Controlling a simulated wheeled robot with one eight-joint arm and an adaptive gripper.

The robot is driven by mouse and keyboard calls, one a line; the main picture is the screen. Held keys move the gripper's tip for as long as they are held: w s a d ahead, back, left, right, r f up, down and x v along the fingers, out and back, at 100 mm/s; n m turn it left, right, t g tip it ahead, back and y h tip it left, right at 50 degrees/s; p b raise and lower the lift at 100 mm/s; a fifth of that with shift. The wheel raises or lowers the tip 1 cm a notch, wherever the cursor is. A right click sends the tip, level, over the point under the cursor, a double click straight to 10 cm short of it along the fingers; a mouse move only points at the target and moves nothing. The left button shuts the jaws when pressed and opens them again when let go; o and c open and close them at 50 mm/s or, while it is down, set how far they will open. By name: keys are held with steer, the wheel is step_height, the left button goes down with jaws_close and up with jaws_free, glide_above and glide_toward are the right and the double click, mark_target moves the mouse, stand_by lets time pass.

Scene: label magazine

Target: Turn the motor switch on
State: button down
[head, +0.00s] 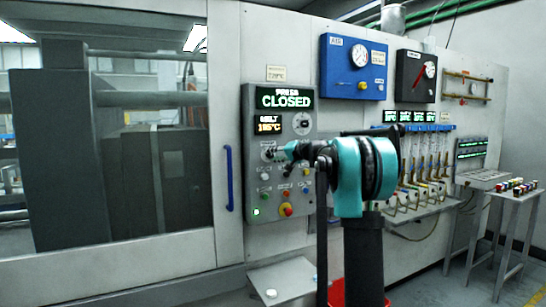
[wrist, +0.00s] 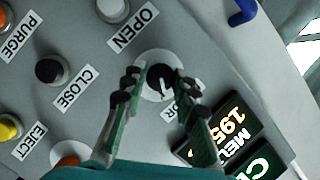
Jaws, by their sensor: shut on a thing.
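The motor switch (wrist: 160,75) is a black rotary knob with a white pointer line on a pale round plate. Its label beside it is partly hidden by a finger, with only "OR" readable. My gripper (wrist: 163,88) has its two fingers on either side of the knob and is shut on it. In the head view my gripper (head: 274,154) reaches the grey control panel (head: 253,200) at its left-middle part, and the knob there is mostly hidden.
Close by are the OPEN button (wrist: 112,8), the black CLOSE button (wrist: 49,70) and the yellow EJECT button (wrist: 8,128). A red emergency knob (head: 286,210) sits lower on the panel. A blue handle (head: 229,178) is to the left. The display (head: 284,99) reads PRESS CLOSED.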

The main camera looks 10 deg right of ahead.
steer(key=shift+m, duration=0.5)
steer(key=c, duration=1.2)
jaws_free()
steer(key=v, duration=1.2)
steer(key=shift+f, duration=0.25)
